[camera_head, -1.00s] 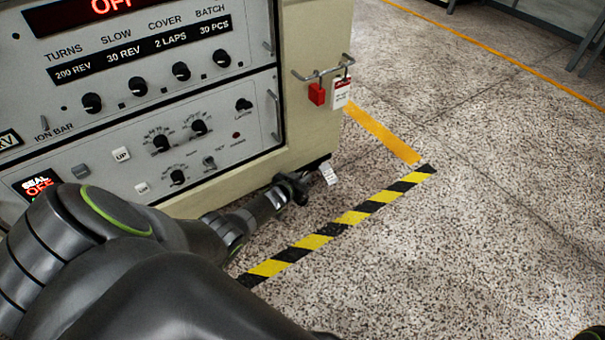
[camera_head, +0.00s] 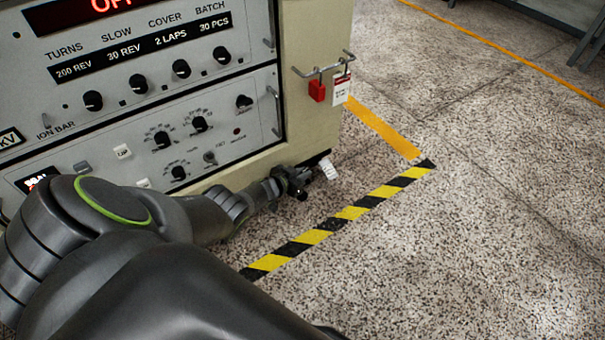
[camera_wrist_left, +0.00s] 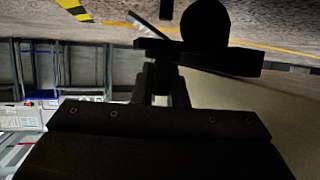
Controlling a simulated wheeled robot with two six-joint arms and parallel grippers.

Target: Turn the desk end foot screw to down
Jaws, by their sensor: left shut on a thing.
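My left gripper (camera_head: 299,181) reaches down to the lower right corner of the cream control cabinet, close above the floor. In the left wrist view its two dark fingers (camera_wrist_left: 163,86) are shut on the dark foot screw (camera_wrist_left: 198,57), which shows as a bar and a round part in silhouette. A small white tag (camera_head: 328,168) with dark marks sticks out just past the fingertips; its thin pale edge also shows in the left wrist view (camera_wrist_left: 146,26). The screw's thread and contact with the floor are hidden. My right gripper is out of view.
The cabinet's side (camera_head: 312,120) carries a metal rail with a red padlock (camera_head: 317,91) and a white card (camera_head: 341,89). Yellow-black floor tape (camera_head: 350,213) runs just in front of the gripper.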

